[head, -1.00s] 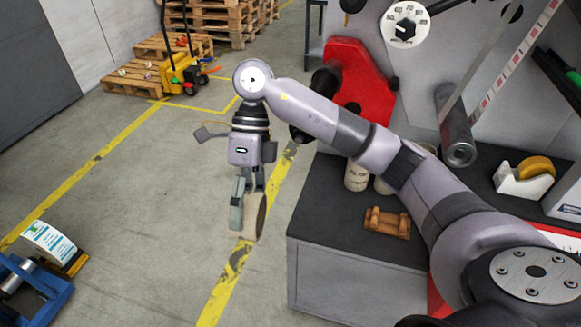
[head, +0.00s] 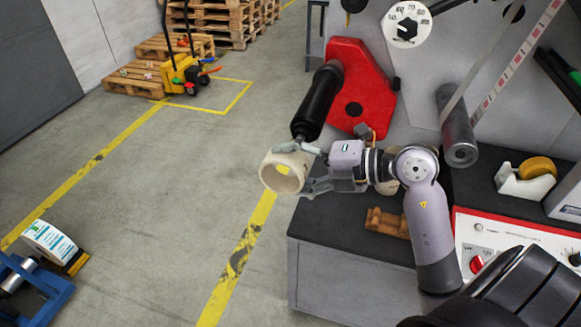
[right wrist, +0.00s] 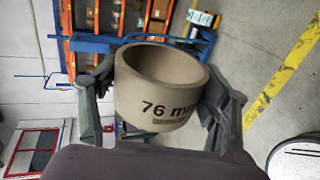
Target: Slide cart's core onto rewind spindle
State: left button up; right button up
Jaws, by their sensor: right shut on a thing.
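My right gripper (head: 308,168) is shut on a beige cardboard core (head: 284,184), a short open ring. In the right wrist view the core (right wrist: 158,98) sits between both fingers and bears the print "76 mm". The black rewind spindle (head: 318,100) sticks out of a red plate (head: 368,85) towards the lower left. Its free end is bare and lies just above and behind the core in the head view. The core appears to be off the spindle; the exact gap between them cannot be told. My left gripper is not in view.
The dark machine tabletop (head: 340,235) holds a wooden cradle (head: 387,222) and a tape dispenser (head: 525,178). A grey roller (head: 456,130) juts out on the right. A blue cart (head: 35,290) with a label roll (head: 48,240) stands lower left. The floor between is clear.

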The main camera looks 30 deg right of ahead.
aim_at(338, 85)
jog(key=shift+w+d+b, duration=0.65)
jog(key=shift+w+d, duration=1.15)
jog(key=shift+d, duration=0.25)
jog(key=shift+w+d+b, duration=0.6)
jog(key=shift+w+d, duration=1.15)
jog(key=shift+d, duration=0.3)
jog(key=shift+w+d+b, duration=0.2)
jog(key=shift+w+d, duration=1.85)
jog(key=shift+d, duration=0.35)
jog(key=shift+w+d+b, duration=0.15)
jog(key=shift+w+d, duration=1.9)
jog(key=shift+d, duration=0.4)
jog(key=shift+w+d+b, duration=0.2)
jog(key=shift+w+d, duration=1.85)
jog(key=shift+d, duration=0.35)
jog(key=shift+w+d+b, duration=0.4)
jog(key=shift+w+d, duration=1.05)
jog(key=shift+d, duration=0.25)
jog(key=o, duration=1.2)
